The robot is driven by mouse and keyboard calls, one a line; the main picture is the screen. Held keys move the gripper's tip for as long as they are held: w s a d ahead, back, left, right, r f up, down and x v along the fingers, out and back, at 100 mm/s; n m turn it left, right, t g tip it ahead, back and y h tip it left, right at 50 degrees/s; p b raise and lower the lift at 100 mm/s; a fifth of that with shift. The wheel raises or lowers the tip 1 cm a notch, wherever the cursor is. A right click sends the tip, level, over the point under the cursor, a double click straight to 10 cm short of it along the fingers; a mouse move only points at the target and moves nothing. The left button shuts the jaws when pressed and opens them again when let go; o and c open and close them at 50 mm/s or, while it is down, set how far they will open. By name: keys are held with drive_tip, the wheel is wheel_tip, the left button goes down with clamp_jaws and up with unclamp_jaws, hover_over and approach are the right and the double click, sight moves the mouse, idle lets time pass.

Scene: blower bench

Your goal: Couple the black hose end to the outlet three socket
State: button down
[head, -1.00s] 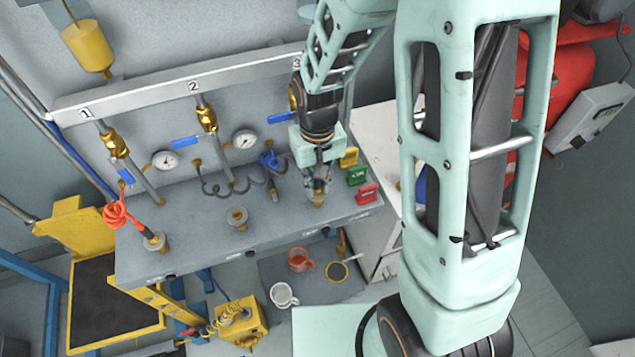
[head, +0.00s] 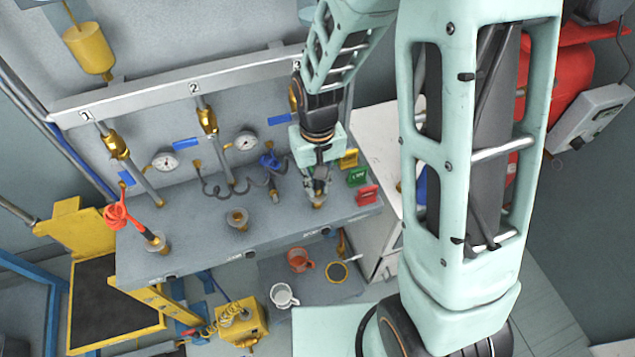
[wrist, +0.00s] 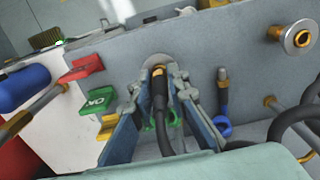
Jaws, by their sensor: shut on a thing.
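My gripper (wrist: 158,97) is shut on the black hose end (wrist: 160,90), with a finger on each side of it. The hose end's brass tip points at the outlet three socket (wrist: 157,63), a round fitting on the grey bench. Tip and socket meet or nearly meet; I cannot tell whether the tip is seated. In the head view my gripper (head: 318,190) is just above the outlet three socket (head: 318,203), at the bench's right end. The fingers hide most of the hose end there.
A blue-ringed hose end (wrist: 223,90) stands close beside my gripper. The outlet two socket (head: 237,218) is bare. An orange hose (head: 118,212) runs to the outlet one socket (head: 157,243). Green (head: 356,176), red (head: 367,194) and yellow (head: 348,158) blocks stand right of my gripper.

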drive_tip(key=shift+f, duration=0.3)
idle(0.5)
drive_tip(key=shift+r, duration=0.35)
idle(0.7)
drive_tip(key=shift+f+b, duration=0.35)
drive_tip(key=shift+b, duration=0.15)
idle(1.1)
drive_tip(key=shift+r, duration=0.3)
idle(0.7)
drive_tip(key=shift+f, duration=0.3)
idle(1.0)
drive_tip(key=shift+r, duration=0.3)
idle(0.3)
drive_tip(key=c, duration=1.8)
unclamp_jaws()
